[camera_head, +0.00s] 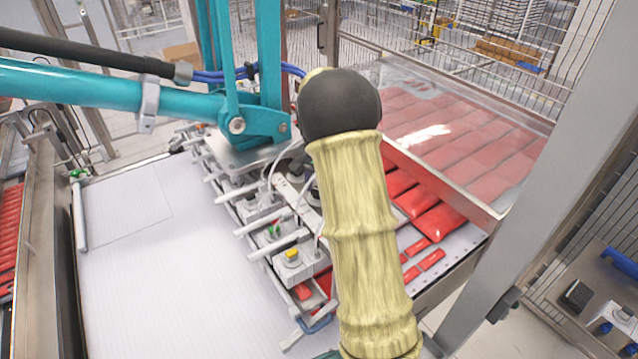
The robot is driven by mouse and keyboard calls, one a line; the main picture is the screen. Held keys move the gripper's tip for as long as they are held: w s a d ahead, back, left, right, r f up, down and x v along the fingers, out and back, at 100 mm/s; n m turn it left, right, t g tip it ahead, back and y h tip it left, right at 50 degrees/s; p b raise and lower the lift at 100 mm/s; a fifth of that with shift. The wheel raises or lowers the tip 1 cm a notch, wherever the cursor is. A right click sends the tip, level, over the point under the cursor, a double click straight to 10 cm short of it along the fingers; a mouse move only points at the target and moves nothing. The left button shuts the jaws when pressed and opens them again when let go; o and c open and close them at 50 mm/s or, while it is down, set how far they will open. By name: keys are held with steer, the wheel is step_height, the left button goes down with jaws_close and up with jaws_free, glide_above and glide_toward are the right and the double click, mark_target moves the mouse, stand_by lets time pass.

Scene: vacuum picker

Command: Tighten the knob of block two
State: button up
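The vacuum picker head (236,150) hangs from the teal arm, with a row of small pale blocks along its front side. The nearest block (294,268) has a yellow knob (292,254) on top. The block behind it (262,238) carries a green and red part (272,230). Another pale block (255,206) sits farther back. I cannot tell which one is block two or how tight any knob is. My arm, in a tan sleeve with a dark rounded joint, rises through the middle and hides the right side of the blocks. My gripper does not show.
A white conveyor surface (150,290) lies clear at the left. Red packs (436,222) lie at the right, partly under a clear cover (470,110). A teal beam (100,95) crosses the upper left. A grey post (560,180) stands at the right.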

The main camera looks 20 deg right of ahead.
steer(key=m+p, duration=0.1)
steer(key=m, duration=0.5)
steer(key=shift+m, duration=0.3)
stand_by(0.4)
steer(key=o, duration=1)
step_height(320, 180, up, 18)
steer(key=b, duration=0.3)
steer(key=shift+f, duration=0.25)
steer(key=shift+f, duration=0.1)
